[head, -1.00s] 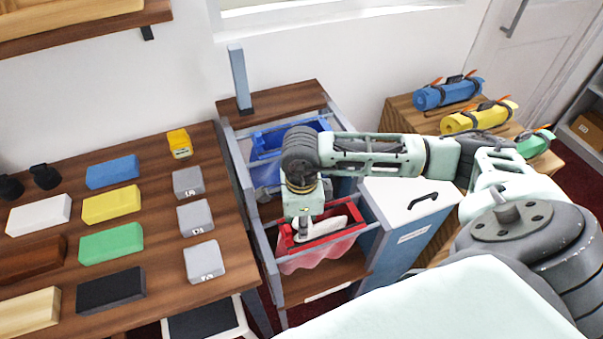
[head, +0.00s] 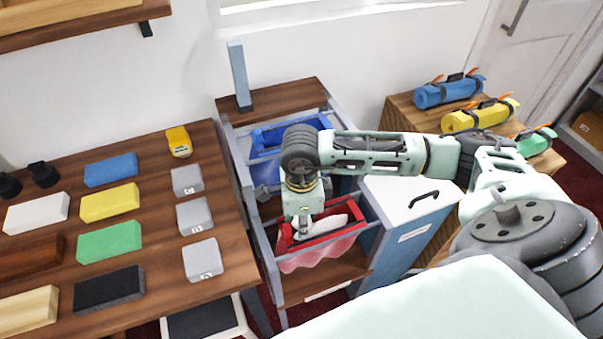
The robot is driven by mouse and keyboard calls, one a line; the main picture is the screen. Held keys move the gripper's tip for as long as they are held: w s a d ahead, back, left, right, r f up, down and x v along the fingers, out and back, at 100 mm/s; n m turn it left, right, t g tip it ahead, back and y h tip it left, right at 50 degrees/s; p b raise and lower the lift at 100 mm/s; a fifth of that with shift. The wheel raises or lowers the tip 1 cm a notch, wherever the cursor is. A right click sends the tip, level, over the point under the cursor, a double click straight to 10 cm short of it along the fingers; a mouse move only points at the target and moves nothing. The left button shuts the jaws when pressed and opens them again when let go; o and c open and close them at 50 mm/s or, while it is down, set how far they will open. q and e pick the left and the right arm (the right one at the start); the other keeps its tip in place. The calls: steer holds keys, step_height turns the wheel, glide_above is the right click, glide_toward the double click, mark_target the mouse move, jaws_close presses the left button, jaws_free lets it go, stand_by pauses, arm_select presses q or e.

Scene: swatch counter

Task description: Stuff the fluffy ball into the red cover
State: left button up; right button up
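The red cover (head: 313,254) hangs in a red-rimmed frame on the small wooden stand, its mouth facing up and its pink-red cloth hanging below. A whitish ball (head: 328,224) shows inside its mouth; its lower part is hidden by the rim. My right gripper (head: 302,236) points down into the red cover's mouth, at the left of the ball. Its fingertips are small and partly hidden, so I cannot tell whether they are open or touch the ball. My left gripper is out of view.
A blue cover (head: 268,170) hangs in a blue frame behind the red one. A white-topped cabinet (head: 405,195) stands close on the right. The table on the left holds several coloured blocks (head: 110,240). Rolled mats (head: 480,115) lie at the back right.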

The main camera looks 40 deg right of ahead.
steer(key=o, duration=0.8)
steer(key=shift+c, duration=0.2)
steer(key=shift+o, duration=0.6)
steer(key=o, duration=0.4)
steer(key=shift+o, duration=0.2)
steer(key=shift+r, duration=0.15)
steer(key=shift+r+p, duration=1.8)
steer(key=shift+r, duration=1.15)
steer(key=shift+f, duration=0.1)
